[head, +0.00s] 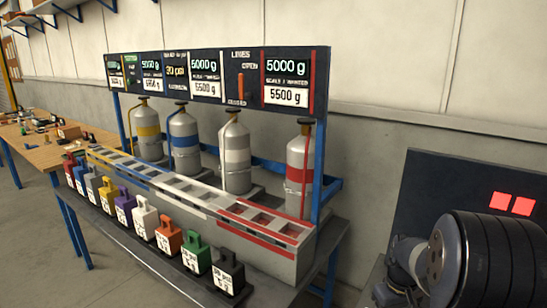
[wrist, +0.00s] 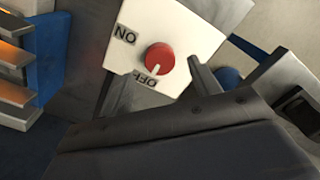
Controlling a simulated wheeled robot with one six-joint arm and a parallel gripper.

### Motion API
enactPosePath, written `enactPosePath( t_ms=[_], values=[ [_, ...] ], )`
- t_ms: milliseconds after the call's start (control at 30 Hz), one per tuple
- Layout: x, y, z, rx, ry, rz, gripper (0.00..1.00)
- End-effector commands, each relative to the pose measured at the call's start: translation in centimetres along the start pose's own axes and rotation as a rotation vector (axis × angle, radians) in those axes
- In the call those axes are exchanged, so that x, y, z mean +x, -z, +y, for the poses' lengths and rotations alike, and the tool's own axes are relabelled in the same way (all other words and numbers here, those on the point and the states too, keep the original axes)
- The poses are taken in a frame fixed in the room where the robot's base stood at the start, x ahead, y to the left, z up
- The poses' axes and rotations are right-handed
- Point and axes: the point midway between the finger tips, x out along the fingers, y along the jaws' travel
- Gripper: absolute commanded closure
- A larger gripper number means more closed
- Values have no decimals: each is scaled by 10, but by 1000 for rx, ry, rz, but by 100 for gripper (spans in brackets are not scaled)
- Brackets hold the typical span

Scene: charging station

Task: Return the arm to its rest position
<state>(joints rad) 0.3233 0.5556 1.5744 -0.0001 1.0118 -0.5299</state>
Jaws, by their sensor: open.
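My arm (head: 425,258) shows at the lower right of the head view as a dark ribbed cylinder and a grey joint. Its gripper end is not visible there. A red knob (wrist: 160,57) on a white plate (wrist: 130,35) is just left of the near finger. Its pale pointer is turned towards the OFF label. I cannot tell whether the finger touches the knob.
A bench holds several gas cylinders (head: 236,158), a slotted rack (head: 262,240) and a row of coloured weights (head: 168,236). A display board (head: 240,82) stands above. A dark panel with red squares (head: 455,185) is behind my arm. A wooden table (head: 40,150) stands left. Floor shows at lower left.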

Motion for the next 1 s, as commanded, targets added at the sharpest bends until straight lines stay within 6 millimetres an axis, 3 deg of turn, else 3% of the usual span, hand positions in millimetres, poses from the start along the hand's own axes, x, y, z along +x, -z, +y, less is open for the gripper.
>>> enactPosePath(
  t_ms=[167, 1000],
  values=[
    [38, -1, -1, 0, 3, -5, 41],
    [35, 0, 0, 671, 0, -1, 41]
  ],
)
